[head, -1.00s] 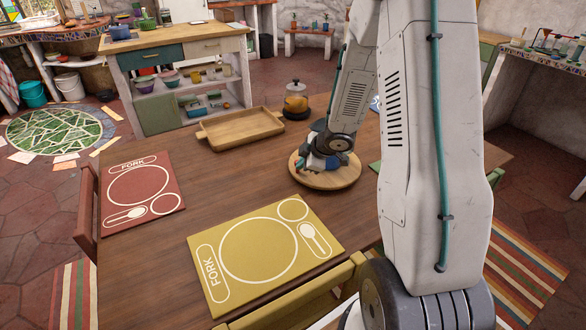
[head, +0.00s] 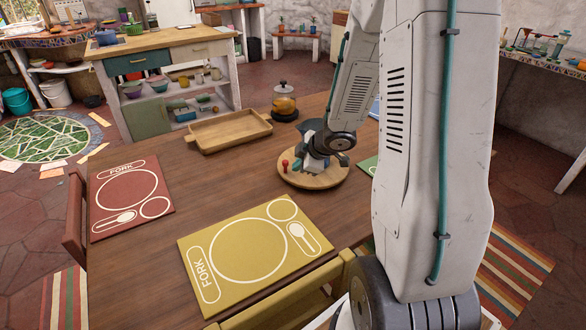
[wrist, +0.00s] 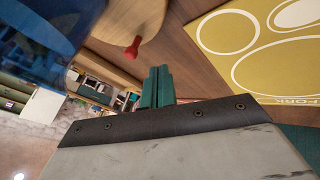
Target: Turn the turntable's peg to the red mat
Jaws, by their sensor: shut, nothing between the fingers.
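The round wooden turntable (head: 315,183) lies on the table, partly hidden by my arm. Its red peg (head: 285,164) stands upright at the left rim, on the side facing the red mat. The red mat (head: 130,198) lies at the table's left end. My gripper (head: 304,170) is low over the turntable, just right of the peg. In the wrist view the peg (wrist: 133,48) shows near the edge of the turntable (wrist: 152,22), beyond and left of my shut green fingers (wrist: 157,72). A small gap seems to separate them; nothing is held.
A yellow mat (head: 248,250) lies at the front of the table. A wooden tray (head: 228,132) and a glass pot (head: 285,103) stand behind. A green mat (head: 368,167) and a blue mat (head: 375,107) are mostly hidden by my arm. Bare table lies left of the turntable.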

